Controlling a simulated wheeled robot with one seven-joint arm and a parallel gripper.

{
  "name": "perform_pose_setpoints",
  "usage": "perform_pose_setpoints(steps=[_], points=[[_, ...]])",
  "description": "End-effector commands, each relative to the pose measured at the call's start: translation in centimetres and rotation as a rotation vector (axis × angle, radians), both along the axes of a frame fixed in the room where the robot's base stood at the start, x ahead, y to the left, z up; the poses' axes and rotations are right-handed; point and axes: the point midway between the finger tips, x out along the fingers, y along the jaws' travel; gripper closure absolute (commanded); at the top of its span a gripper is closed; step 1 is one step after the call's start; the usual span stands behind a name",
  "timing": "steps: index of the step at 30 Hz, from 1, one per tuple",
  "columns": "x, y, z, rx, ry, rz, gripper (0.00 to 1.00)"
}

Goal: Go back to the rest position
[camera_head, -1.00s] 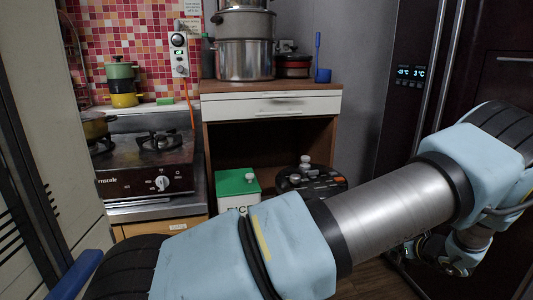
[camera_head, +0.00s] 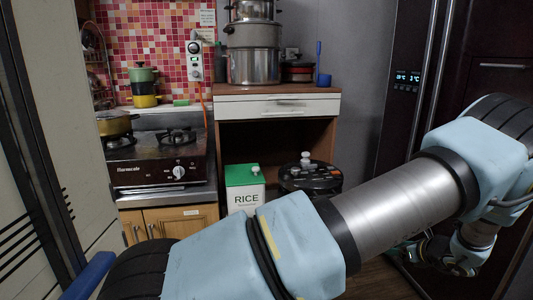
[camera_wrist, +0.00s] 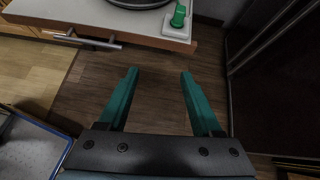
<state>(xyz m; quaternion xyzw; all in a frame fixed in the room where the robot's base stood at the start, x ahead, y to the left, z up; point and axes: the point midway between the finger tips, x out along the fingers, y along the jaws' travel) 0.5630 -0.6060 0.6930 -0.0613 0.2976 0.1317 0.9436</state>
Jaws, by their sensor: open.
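My gripper shows in the wrist view (camera_wrist: 158,80), with its two teal fingers spread wide apart. Nothing is between them; only wooden floor (camera_wrist: 155,95) lies behind. In the head view, my arm crosses the lower part of the picture and bends back at the right. The gripper end is low at the right, in front of the dark fridge (camera_head: 410,125), small and partly hidden by the arm. No utensil is in the gripper.
A stove (camera_head: 160,160) stands at left, beside a cabinet with a white drawer (camera_head: 275,106) and stacked pots (camera_head: 255,66). A rice bin (camera_head: 244,188) and a dark cooker (camera_head: 310,177) stand low there. In the wrist view, a pale counter (camera_wrist: 100,18) with a bar handle is near the fingers.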

Motion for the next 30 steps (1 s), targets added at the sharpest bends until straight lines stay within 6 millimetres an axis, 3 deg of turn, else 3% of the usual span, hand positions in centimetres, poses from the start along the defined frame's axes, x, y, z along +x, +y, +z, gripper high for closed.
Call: perform_pose_setpoints(steps=[5, 11, 14, 18, 24, 30], points=[[1.2, 2.9, 1.4, -0.061, 0.036, 0.113, 0.34], [2.8, 8.1, 3.6, -0.172, 0.091, 0.319, 0.34], [3.5, 11.7, 5.1, -0.250, 0.121, 0.463, 0.34], [3.8, 18.4, 8.3, -0.411, 0.166, 0.746, 0.34], [1.4, 29.1, 14.1, -0.730, 0.189, 1.276, 0.34], [-3.1, 37.3, 19.6, -1.059, 0.127, 1.783, 0.34]])
